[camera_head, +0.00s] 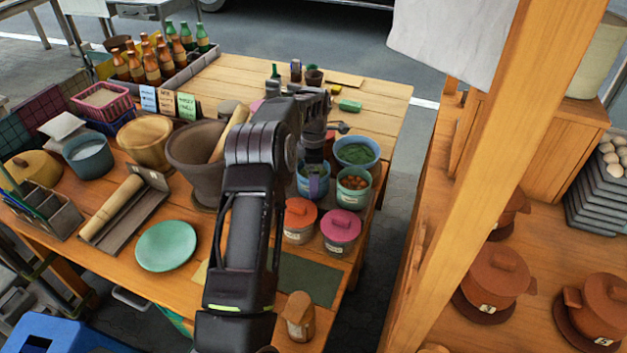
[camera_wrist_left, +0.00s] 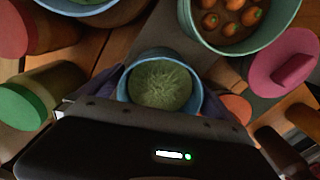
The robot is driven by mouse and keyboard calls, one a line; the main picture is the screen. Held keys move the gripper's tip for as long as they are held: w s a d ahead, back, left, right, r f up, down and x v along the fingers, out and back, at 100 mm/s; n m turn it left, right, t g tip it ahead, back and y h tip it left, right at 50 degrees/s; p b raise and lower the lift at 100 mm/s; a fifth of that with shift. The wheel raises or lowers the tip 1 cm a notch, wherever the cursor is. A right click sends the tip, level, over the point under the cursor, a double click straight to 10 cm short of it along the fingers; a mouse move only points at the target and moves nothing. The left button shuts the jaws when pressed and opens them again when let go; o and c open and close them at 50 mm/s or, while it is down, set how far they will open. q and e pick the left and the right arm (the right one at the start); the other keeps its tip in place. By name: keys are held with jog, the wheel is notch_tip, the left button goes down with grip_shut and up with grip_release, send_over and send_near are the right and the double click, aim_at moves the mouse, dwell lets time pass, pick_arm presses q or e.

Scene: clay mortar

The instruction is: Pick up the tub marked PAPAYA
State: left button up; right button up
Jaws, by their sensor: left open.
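A small blue tub (camera_head: 304,187) with shredded pale green contents stands on the wooden table; in the left wrist view the tub (camera_wrist_left: 198,96) sits in the middle below my camera. No label on it is readable from here. My left gripper (camera_head: 315,178) is over this tub with its jaws open. Its purple fingers show on both sides of the tub; whether they touch it cannot be told. My own wrist hides the tub's near side in the left wrist view. My right gripper is not in view.
Close by stand a larger bowl of greens (camera_head: 376,163), a tub of orange-brown balls (camera_head: 353,204), an orange-lidded tub (camera_head: 299,214) and a pink-lidded tub (camera_head: 340,229). A big clay mortar (camera_head: 190,160) stands left of my arm. A wooden post (camera_head: 480,180) rises at the right.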

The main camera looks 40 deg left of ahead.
pick_arm(q)
jog(key=shift+c, duration=0.3)
jog(key=c, duration=1.7)
